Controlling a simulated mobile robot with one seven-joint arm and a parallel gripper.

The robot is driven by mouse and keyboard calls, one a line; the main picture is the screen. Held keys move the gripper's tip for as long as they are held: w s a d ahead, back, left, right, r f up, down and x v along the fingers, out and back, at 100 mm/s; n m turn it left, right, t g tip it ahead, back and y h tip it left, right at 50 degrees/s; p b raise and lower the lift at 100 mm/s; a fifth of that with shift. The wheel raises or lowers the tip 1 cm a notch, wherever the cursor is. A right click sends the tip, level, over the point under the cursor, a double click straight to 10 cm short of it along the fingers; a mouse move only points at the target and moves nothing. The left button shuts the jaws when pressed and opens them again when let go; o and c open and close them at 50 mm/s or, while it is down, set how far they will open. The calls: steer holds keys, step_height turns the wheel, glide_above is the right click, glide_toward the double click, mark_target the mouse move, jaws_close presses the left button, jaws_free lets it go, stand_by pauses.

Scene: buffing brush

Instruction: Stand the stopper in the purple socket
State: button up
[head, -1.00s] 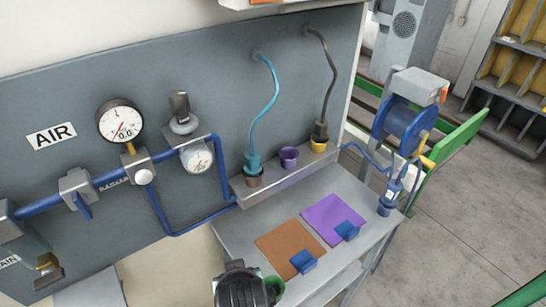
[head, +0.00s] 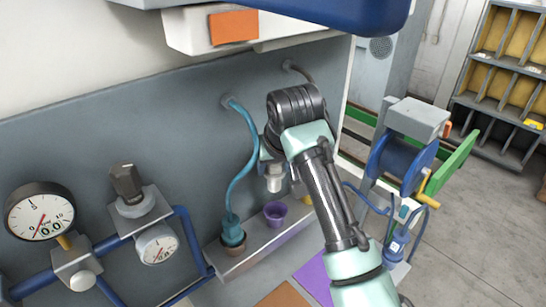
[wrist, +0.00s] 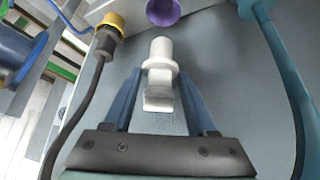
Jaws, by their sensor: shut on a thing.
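The white stopper (wrist: 160,75) is held between the two blue fingers of my gripper (wrist: 160,88); its narrow end points toward the purple socket (wrist: 163,10) in the wrist view. In the head view the pale stopper (head: 274,180) hangs roughly upright above the purple socket (head: 274,211), with a visible gap between them. The purple socket is a cup on the grey ledge, and its mouth looks empty. My gripper (head: 271,168) is partly hidden by my arm there.
The ledge (head: 240,262) also carries a brown socket (head: 232,238) with a teal hose plug (head: 231,224) in it, left of the purple one. A yellow socket (wrist: 110,22) with a black cable plug (wrist: 105,42) sits on its other side. The grey panel stands close behind.

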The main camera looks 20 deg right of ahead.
mark_target(276, 190)
steer(key=shift+w+d, duration=0.1)
steer(key=shift+s+f+b, duration=0.25)
steer(key=shift+s+b, duration=0.1)
steer(key=shift+b, duration=0.15)
steer(key=shift+f+b, duration=0.3)
steer(key=shift+b, duration=0.05)
step_height(276, 190, down, 3)
steer(key=shift+w+r+b, duration=0.1)
steer(key=shift+r+b, duration=0.1)
steer(key=shift+b, duration=0.9)
steer(key=shift+f+b, duration=0.4)
steer(key=shift+b, duration=0.05)
steer(key=shift+p, duration=0.4)
steer(key=shift+f, duration=0.1)
steer(key=shift+f, duration=0.6)
